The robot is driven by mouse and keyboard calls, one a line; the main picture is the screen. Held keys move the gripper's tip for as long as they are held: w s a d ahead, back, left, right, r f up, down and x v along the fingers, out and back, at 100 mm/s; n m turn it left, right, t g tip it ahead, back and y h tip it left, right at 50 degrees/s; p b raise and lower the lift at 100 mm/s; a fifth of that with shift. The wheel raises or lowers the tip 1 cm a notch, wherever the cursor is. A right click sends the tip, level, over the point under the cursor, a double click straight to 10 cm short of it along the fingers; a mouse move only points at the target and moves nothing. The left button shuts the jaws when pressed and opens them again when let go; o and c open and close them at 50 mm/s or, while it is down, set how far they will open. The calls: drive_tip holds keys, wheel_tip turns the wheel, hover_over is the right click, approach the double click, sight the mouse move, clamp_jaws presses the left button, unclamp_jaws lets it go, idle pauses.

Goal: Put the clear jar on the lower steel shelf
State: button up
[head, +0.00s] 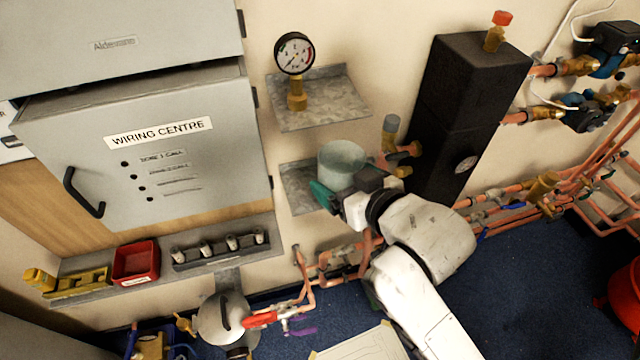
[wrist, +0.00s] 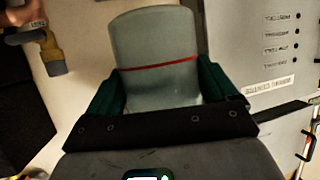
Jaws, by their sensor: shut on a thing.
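The clear jar (head: 342,158) looks pale grey-green and roughly upright in the head view. In the wrist view the jar (wrist: 155,45) stands between two green fingers, with a thin red line around it. My gripper (head: 335,190) is shut on the jar; it also shows in the wrist view (wrist: 163,86). The lower steel shelf (head: 297,191) is on the wall behind and below the jar, partly hidden by the jar and my gripper. I cannot tell whether the jar touches the shelf.
The upper steel shelf (head: 336,103) above holds a pressure gauge (head: 295,55). Brass and copper fittings (head: 402,150) and a black insulated block (head: 465,105) stand close on the right. The grey wiring cabinet (head: 160,150) is on the left, above a ledge with a red bin (head: 136,263).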

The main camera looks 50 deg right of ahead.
sight(329, 161)
drive_tip(key=w+d+f, duration=0.2)
drive_tip(key=w+f, duration=0.1)
drive_tip(key=w+d+f, duration=0.3)
drive_tip(key=w, duration=0.1)
drive_tip(key=w+d+f+b, duration=0.1)
drive_tip(key=w+d+f, duration=0.1)
drive_tip(key=w+f, duration=0.1)
drive_tip(key=shift+w+d+f, duration=0.2)
drive_tip(key=shift+w+d, duration=0.1)
drive_tip(key=shift+w, duration=0.3)
drive_tip(key=shift+w+f+p, duration=0.15)
drive_tip(key=shift+f+p, duration=0.15)
drive_tip(key=shift+f, duration=1.45)
drive_tip(key=shift+f, duration=0.1)
drive_tip(key=o, duration=1.2)
